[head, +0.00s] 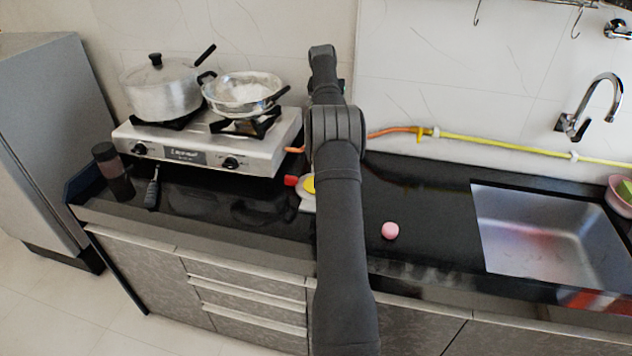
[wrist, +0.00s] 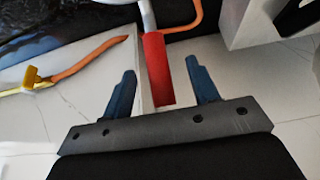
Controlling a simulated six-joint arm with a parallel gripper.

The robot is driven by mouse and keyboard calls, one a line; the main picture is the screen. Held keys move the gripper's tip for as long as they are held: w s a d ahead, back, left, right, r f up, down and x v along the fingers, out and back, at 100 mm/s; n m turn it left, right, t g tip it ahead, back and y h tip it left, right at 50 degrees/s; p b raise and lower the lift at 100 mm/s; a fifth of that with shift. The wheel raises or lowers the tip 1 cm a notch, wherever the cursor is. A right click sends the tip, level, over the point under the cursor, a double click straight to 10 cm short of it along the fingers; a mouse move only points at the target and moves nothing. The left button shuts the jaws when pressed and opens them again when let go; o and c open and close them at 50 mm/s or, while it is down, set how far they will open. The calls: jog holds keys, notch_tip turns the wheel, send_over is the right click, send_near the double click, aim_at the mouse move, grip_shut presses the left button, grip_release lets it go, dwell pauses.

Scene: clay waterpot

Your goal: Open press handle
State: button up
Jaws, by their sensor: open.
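The press's red handle (wrist: 157,68) shows in the wrist view, between the two blue fingers of my gripper (wrist: 161,66). The fingers are open, with a gap visible on each side of the handle. A pale metal part (wrist: 147,15) continues from the handle at the top edge. In the head view, a red piece (head: 290,181) shows on the counter just left of my arm, beside a yellow round part (head: 309,184) and a pale body (head: 307,204). My arm hides the rest of it. I cannot make out my gripper there.
A gas stove (head: 210,157) with a pot (head: 160,92) and a pan (head: 242,95) stands at the left. A dark cylinder (head: 114,172) is at its front left. A pink ball (head: 390,230) lies right of my arm. The sink (head: 555,235) is farther right.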

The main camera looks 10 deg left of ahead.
jog(key=shift+r, duration=0.1)
jog(key=v, duration=0.8)
dwell(0.3)
jog(key=x, duration=0.8)
dwell(0.3)
